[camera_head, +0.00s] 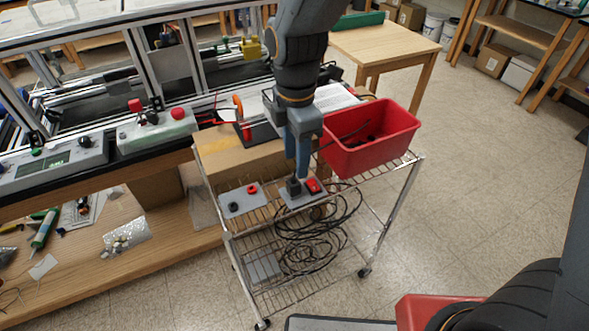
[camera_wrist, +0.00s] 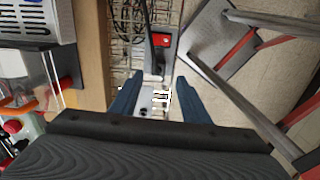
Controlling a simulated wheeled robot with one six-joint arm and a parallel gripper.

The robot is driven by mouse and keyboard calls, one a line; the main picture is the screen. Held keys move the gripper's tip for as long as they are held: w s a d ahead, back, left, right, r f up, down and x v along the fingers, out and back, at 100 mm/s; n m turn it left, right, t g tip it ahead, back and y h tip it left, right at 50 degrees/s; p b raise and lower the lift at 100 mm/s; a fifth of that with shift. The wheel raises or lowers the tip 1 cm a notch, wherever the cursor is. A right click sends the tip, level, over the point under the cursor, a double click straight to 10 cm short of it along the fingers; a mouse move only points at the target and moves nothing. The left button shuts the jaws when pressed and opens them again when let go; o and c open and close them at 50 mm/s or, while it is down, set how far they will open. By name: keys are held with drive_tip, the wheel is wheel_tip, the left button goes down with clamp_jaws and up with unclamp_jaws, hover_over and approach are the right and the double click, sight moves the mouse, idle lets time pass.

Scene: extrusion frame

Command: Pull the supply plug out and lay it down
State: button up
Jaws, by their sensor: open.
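A dark, block-shaped plug (camera_head: 293,187) sits on a grey socket box (camera_head: 290,201) beside a red rocker switch (camera_head: 313,186), on the top shelf of a wire cart. My gripper (camera_head: 297,172) points down just above it with blue fingers. In the wrist view my gripper (camera_wrist: 157,90) is open, its fingers apart, and the dark plug (camera_wrist: 158,66) shows beyond and between the fingertips. The red switch (camera_wrist: 161,40) is further up. A pale piece with white outlines shows between the fingers; I cannot tell what it is. The fingers partly hide the plug from the head camera.
A red bin (camera_head: 370,140) stands close on the right of the cart top. A grey plate with red and black knobs (camera_head: 243,198) lies to the left. A cardboard box (camera_head: 240,152) is behind. Black cable coils hang and lie below. Bare shelf wires show around the plates.

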sight(294, 182)
drive_tip(key=shift+a+n, duration=0.3)
wheel_tip(294, 182, down, 9)
drive_tip(key=b, duration=0.6)
drive_tip(key=shift+r+p, duration=0.1)
drive_tip(key=shift+p, duration=0.25)
idle(1.3)
drive_tip(key=shift+c, duration=0.2)
clamp_jaws()
